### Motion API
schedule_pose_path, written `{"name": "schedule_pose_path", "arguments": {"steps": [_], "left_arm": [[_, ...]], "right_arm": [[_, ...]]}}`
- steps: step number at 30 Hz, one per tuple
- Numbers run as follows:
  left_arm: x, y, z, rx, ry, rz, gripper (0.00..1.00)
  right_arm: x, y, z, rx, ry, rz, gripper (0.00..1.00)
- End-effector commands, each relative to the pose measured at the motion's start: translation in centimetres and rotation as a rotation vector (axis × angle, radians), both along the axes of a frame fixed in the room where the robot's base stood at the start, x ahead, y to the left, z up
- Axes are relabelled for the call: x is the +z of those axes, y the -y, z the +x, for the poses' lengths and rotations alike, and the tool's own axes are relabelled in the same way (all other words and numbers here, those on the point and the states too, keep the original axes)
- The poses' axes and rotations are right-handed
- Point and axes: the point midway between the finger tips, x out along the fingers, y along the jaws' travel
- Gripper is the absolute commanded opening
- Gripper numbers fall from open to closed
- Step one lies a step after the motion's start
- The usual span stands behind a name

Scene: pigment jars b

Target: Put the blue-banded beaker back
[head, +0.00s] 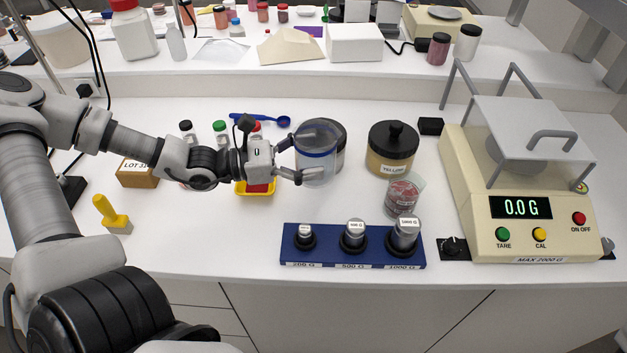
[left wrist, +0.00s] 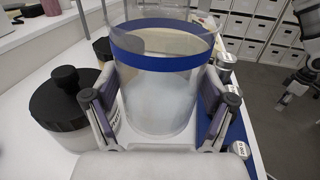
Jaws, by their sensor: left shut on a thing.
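The blue-banded beaker (head: 316,168) is a clear cylinder with a blue band near its rim. My left gripper (head: 298,160) is shut on it from the left, one finger on each side. In the left wrist view the beaker (left wrist: 158,100) stands upright between the fingers (left wrist: 160,112) and looks empty. A dark-lidded jar (head: 340,133) is right behind it in the head view, partly hidden by it. I cannot tell whether the beaker's base touches the bench.
The yellow-labelled jar (head: 391,158) and a clear beaker with reddish contents (head: 404,196) stand to the right. A blue weight rack (head: 330,262) lies in front, and the scale (head: 520,215) is far right. A yellow tray (head: 242,188) and small bottles are left of the beaker.

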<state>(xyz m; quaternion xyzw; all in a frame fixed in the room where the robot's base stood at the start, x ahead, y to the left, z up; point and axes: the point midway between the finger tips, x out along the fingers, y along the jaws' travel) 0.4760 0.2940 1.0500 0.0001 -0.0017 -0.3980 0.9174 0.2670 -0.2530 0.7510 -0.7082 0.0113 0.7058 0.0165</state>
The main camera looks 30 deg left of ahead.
Motion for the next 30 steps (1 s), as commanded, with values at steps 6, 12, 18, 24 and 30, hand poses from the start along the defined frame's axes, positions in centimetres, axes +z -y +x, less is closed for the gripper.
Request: {"name": "schedule_pose_path", "arguments": {"steps": [6,12,18,24,30], "left_arm": [[-5.3,0.0,0.0,-0.002,-0.004,0.003,0.3],[-8.8,0.0,0.0,-0.002,-0.006,0.002,0.3],[-9.2,0.0,0.1,0.0,0.0,0.0,0.3],[-9.5,0.0,0.1,0.0,0.0,0.0,0.3],[-9.4,0.0,0.1,0.0,-0.001,0.0,1.0]], "right_arm": [[-3.3,0.0,0.0,0.0,-0.001,0.0,0.4],[-4.7,0.0,0.0,0.0,0.0,0.0,0.4],[-4.6,0.0,0.0,0.0,-0.001,0.0,0.4],[-5.0,0.0,0.0,0.0,0.0,0.0,0.4],[-4.9,0.0,0.0,0.0,0.0,0.0,0.4]]}}
